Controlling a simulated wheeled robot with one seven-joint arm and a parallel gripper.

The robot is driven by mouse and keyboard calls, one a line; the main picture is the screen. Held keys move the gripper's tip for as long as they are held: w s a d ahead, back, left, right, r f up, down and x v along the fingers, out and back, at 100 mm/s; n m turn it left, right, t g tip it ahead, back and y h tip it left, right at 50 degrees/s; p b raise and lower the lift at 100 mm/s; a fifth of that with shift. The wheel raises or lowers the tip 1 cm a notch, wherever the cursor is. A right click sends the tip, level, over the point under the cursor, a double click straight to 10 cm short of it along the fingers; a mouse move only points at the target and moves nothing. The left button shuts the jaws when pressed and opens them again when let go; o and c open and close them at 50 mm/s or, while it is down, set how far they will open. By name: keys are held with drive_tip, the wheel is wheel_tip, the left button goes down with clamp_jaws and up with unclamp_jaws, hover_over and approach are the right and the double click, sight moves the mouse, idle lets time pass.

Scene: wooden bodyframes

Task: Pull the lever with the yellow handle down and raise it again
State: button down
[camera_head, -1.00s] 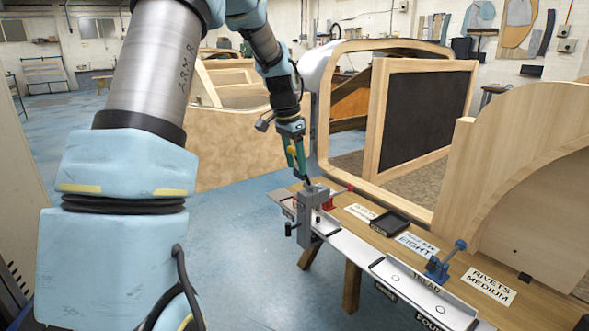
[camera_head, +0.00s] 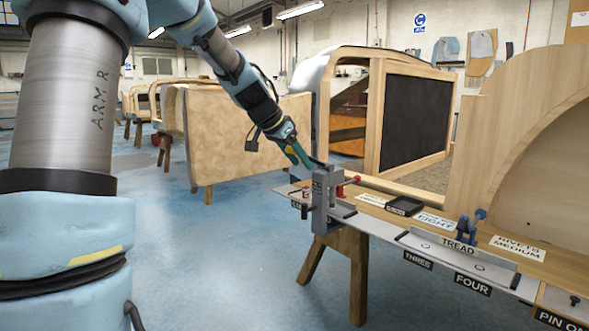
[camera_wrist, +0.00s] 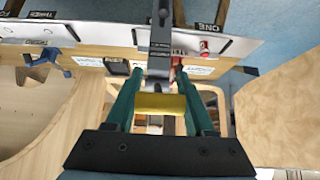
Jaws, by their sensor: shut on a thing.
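The yellow handle (camera_wrist: 160,105) lies crosswise between the green fingers of my gripper (camera_wrist: 160,108) in the wrist view. My gripper is shut on it. The lever's dark grey arm (camera_wrist: 160,60) runs from the handle towards the grey lever stand. In the head view the stand (camera_head: 322,205) is upright at the left end of the bench, and my gripper (camera_head: 303,157) reaches its top from the upper left, slanting down. The yellow handle cannot be made out in the head view.
The bench carries a red clamp (camera_head: 346,186), a black tray (camera_head: 404,206), a blue clamp (camera_head: 470,228) and label cards. A wooden frame with a dark panel (camera_head: 415,120) stands behind it. Blue floor (camera_head: 220,260) is clear left of the bench.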

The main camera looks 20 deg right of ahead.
drive_tip(key=f+b, duration=0.1)
drive_tip(key=f, duration=0.1)
drive_tip(key=f+b, duration=0.1)
drive_tip(key=shift+s+a+f+b, duration=0.2)
drive_tip(key=shift+a+b, duration=0.05)
drive_tip(key=shift+b, duration=0.1)
drive_tip(key=shift+d+r, duration=0.2)
drive_tip(key=shift+d, duration=0.05)
idle(0.8)
drive_tip(key=c, duration=0.7)
unclamp_jaws()
drive_tip(key=shift+o, duration=0.7)
drive_tip(key=shift+d+f, duration=0.1)
drive_tip(key=o, duration=0.3)
drive_tip(key=shift+a, duration=0.2)
drive_tip(key=v, duration=1)
drive_tip(key=shift+a+r, duration=0.3)
